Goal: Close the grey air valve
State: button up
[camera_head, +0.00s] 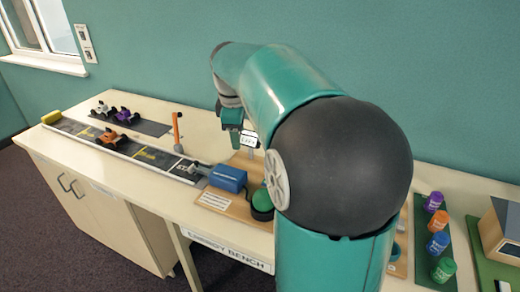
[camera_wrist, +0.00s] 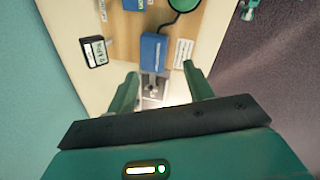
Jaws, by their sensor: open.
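My gripper (camera_wrist: 160,70) is open and empty, with one finger on each side of the wrist view. In the head view my gripper (camera_head: 232,140) hangs above the bench, behind a blue box (camera_head: 228,178). The blue box (camera_wrist: 153,50) lies just beyond the fingertips in the wrist view. A small grey fitting (camera_wrist: 152,86) shows between the fingers below it; I cannot tell whether this is the grey air valve or which way any handle is turned. My arm hides part of the bench in the head view.
A small display (camera_head: 248,140) stands near my gripper. A green round part (camera_head: 262,204) sits right of the blue box. A track (camera_head: 125,147) with an orange car (camera_head: 112,139) runs left. An orange post (camera_head: 177,130) stands behind it. Coloured canisters (camera_head: 438,243) stand at right.

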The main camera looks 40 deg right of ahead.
jog(key=w+d+f+n+g+y, duration=0.1)
jog(key=d+f+n, duration=0.3)
jog(key=d, duration=0.7)
jog(key=w+d+f+n+g+y, duration=0.1)
jog(key=d+f, duration=0.5)
jog(key=d, duration=0.6)
jog(key=f, duration=1.3)
jog(key=shift+w+a+f, duration=0.1)
jog(key=shift+w+f, duration=0.1)
jog(key=c, duration=1)
